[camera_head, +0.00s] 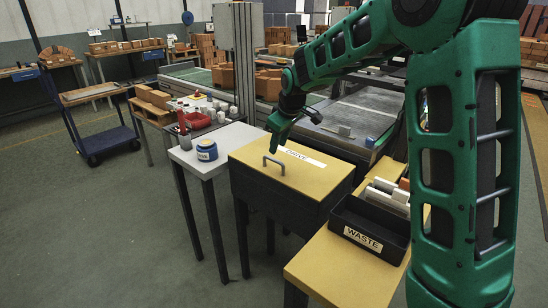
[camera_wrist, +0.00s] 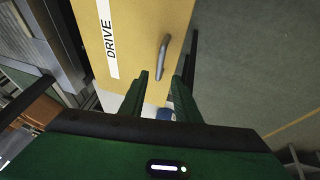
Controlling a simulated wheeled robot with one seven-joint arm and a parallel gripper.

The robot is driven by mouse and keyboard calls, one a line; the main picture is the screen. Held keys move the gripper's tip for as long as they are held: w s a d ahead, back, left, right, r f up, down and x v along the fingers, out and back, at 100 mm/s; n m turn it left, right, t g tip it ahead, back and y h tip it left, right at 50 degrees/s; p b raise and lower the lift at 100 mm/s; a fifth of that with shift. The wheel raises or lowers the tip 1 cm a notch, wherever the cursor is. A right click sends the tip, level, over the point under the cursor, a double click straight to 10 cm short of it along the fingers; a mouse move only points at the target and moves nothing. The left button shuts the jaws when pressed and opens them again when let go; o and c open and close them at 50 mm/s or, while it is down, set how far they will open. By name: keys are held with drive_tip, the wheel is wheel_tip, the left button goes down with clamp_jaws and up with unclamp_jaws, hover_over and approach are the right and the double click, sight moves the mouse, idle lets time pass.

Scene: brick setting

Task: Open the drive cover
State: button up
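The drive cover (camera_head: 308,172) is a flat yellow lid on a dark box, with a white DRIVE label, and it lies shut. Its grey bar handle (camera_head: 273,163) stands near the front left edge. The wrist view shows the yellow cover (camera_wrist: 143,25) and the handle (camera_wrist: 164,55) just beyond my fingertips. My gripper (camera_head: 274,147) is above the cover, close to the handle. In the wrist view my gripper (camera_wrist: 160,76) is open, its two green fingers apart with nothing between the tips. Whether a finger touches the handle cannot be told.
A blue jar (camera_head: 207,151) stands on the white table (camera_head: 226,137) left of the box. A black WASTE bin (camera_head: 362,239) sits at right on a yellow table (camera_head: 335,268), near pale cylinders (camera_head: 388,196). A blue cart (camera_head: 105,138) stands farther left. Open floor lies in front.

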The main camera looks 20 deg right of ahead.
sight(275, 161)
drive_tip(key=x, duration=0.7)
drive_tip(key=shift+f, duration=0.1)
clamp_jaws()
